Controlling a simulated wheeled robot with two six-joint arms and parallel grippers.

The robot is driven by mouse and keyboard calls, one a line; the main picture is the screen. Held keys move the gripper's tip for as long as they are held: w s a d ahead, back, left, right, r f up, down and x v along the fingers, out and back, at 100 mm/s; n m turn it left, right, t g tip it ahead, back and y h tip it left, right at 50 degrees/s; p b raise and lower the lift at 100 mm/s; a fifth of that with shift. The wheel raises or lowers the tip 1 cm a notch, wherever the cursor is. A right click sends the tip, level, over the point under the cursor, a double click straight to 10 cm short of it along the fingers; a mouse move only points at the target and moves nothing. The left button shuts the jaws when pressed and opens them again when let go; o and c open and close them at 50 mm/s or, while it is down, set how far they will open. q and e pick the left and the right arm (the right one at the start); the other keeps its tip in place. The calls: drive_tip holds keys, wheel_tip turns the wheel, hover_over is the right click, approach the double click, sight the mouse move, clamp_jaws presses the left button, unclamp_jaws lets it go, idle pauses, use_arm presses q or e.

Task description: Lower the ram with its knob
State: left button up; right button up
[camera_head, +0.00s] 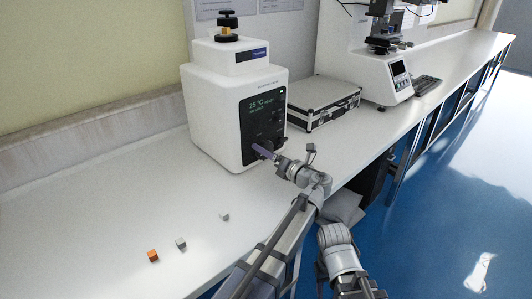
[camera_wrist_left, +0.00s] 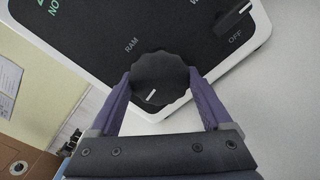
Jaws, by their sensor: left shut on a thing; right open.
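The ram knob (camera_wrist_left: 160,78) is black and scalloped, with a white pointer line, beside the printed word RAM in the left wrist view. The two purple fingers of my left gripper (camera_wrist_left: 160,88) are closed on either side of it and touch its rim. In the head view my left gripper (camera_head: 262,150) is at the lower part of the black front panel (camera_head: 262,112) of the white machine (camera_head: 213,110); the knob itself is mostly hidden there. The right gripper cannot be made out.
Another knob (camera_wrist_left: 233,20) marked OFF is close by on the panel. A silver-edged case (camera_head: 325,103) and a second tester (camera_head: 385,80) stand further along the bench (camera_head: 110,200). An orange cube (camera_head: 153,256) and two grey cubes (camera_head: 181,244) lie near the front.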

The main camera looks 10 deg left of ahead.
use_arm(q)
drive_tip(key=shift+n, duration=0.3)
drive_tip(key=shift+n, duration=3.1)
drive_tip(key=o, duration=1.2)
drive_tip(key=shift+c, duration=0.2)
drive_tip(key=shift+d, duration=0.1)
